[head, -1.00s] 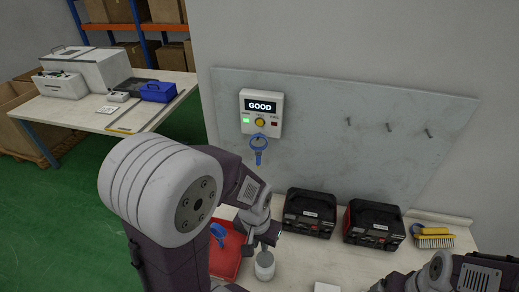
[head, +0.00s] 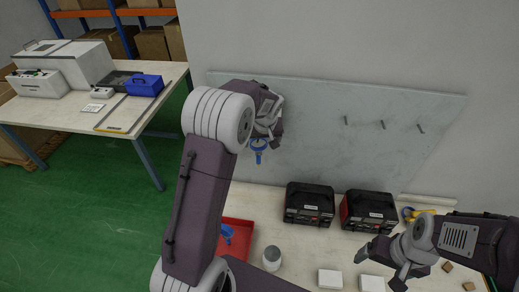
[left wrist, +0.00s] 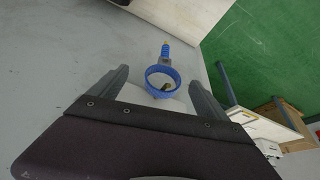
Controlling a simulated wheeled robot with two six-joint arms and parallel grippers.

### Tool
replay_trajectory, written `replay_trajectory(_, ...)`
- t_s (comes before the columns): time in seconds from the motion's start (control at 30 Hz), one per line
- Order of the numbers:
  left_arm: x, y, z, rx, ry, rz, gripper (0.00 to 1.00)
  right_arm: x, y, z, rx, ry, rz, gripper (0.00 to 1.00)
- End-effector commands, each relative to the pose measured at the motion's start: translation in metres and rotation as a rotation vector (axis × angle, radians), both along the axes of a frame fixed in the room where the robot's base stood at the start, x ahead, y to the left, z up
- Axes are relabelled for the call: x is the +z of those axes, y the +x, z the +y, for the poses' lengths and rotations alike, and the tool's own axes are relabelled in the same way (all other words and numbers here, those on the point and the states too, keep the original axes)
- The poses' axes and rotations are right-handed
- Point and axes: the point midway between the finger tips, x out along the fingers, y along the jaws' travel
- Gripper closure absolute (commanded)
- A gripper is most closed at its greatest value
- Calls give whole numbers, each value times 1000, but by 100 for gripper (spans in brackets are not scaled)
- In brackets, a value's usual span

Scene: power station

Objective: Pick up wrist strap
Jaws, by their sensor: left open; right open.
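A blue wrist strap (head: 258,150) hangs against the grey wall panel, just below my left gripper (head: 271,130) in the head view. In the left wrist view the strap's blue ring (left wrist: 162,80) shows between the two spread fingers, with its ribbed blue end pointing away from the gripper. My left gripper is open and not closed on it; whether a finger touches it I cannot tell. My right gripper (head: 383,265) is open and empty over the right part of the workbench. Another blue item (head: 227,233) lies in the red tray (head: 241,227).
The grey panel (head: 340,135) carries several small pegs at right. Two black-and-red cases (head: 309,204) stand below it. A white-grey jar (head: 271,258), white boxes (head: 330,279) and a yellow brush sit on the bench. My left arm hides the tester.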

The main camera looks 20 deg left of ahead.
Motion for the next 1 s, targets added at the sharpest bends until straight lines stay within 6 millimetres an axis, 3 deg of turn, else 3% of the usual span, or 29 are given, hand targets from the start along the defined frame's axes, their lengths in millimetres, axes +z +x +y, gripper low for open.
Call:
replay_trajectory(0.27,-15,6,6,2,-1,3,13,14,0,0,0,0,0,14)
replay_trajectory(0.37,-29,13,12,2,-1,5,13,27,0,0,0,0,-1,14)
replay_trajectory(0.5,-51,21,16,0,-1,2,13,31,0,0,0,0,-1,14)
replay_trajectory(0.77,-56,23,17,0,-1,-2,13,30,0,0,0,0,0,14)
replay_trajectory(1.0,-56,23,17,0,-1,-2,78,30,0,0,0,0,0,14)
